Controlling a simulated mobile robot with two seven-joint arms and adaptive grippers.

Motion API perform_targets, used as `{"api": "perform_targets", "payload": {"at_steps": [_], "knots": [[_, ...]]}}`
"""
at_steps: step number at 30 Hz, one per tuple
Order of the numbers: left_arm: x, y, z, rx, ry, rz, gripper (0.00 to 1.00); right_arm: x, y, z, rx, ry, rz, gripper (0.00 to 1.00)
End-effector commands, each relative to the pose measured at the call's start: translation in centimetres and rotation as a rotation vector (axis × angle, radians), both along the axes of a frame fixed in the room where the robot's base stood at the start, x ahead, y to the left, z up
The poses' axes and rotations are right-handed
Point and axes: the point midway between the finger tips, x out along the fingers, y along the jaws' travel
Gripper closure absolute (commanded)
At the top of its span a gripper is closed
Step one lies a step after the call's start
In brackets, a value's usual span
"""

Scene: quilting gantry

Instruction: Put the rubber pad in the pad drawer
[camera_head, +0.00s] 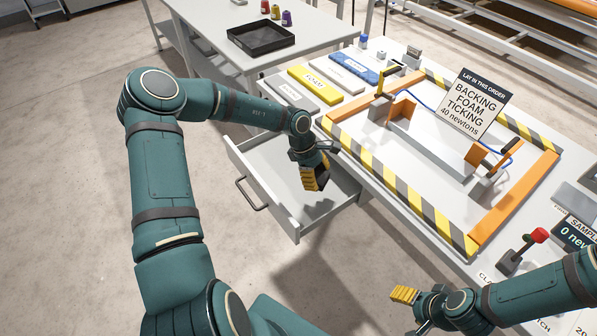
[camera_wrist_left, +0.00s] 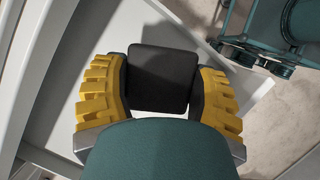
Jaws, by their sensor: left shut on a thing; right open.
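The rubber pad (camera_wrist_left: 159,78) is a black square slab in the left wrist view, held between the yellow fingers of my left gripper (camera_wrist_left: 158,92). In the head view my left gripper (camera_head: 314,178) is over the pad drawer (camera_head: 262,172), which is pulled out from the table's left side. The pad is largely hidden there behind the fingers. The drawer's inside is light grey and its visible floor looks empty. I cannot tell the exact gap between pad and drawer floor. My right gripper (camera_head: 405,296) is open and empty in front of the table, low in the head view.
The worktable carries a striped frame (camera_head: 440,221) with an order sign (camera_head: 474,104). Flat grey, yellow (camera_head: 315,84), white and blue (camera_head: 354,68) slabs lie behind the drawer. A black tray (camera_head: 261,38) is on another table. A red-knobbed lever (camera_head: 525,247) stands at right.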

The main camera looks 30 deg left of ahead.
Motion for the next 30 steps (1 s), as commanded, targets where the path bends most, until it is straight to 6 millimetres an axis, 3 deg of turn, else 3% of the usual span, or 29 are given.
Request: {"api": "perform_targets", "payload": {"at_steps": [6, 12, 17, 24, 30], "knots": [[3.8, 6.2, -0.9, 0.004, -0.006, 0.595, 0.78, -0.2, 0.0, -0.6, 0.000, 0.004, 0.003, 0.37], [5.8, 10.4, -0.8, 0.002, -0.003, 0.940, 0.78, -0.3, 0.0, -0.8, 0.002, 0.006, 0.004, 0.37], [6.3, 12.0, -0.9, 0.002, 0.000, 1.062, 0.78, -0.3, 0.0, -1.0, 0.002, 0.006, 0.006, 0.37], [6.4, 12.2, -4.9, 0.000, 0.004, 1.083, 0.78, -0.6, 0.1, -2.1, 0.003, 0.013, 0.010, 0.37], [6.4, 12.2, -6.9, -0.001, 0.003, 1.082, 0.78, -0.7, 0.1, -2.4, 0.004, 0.017, 0.013, 0.37]]}}
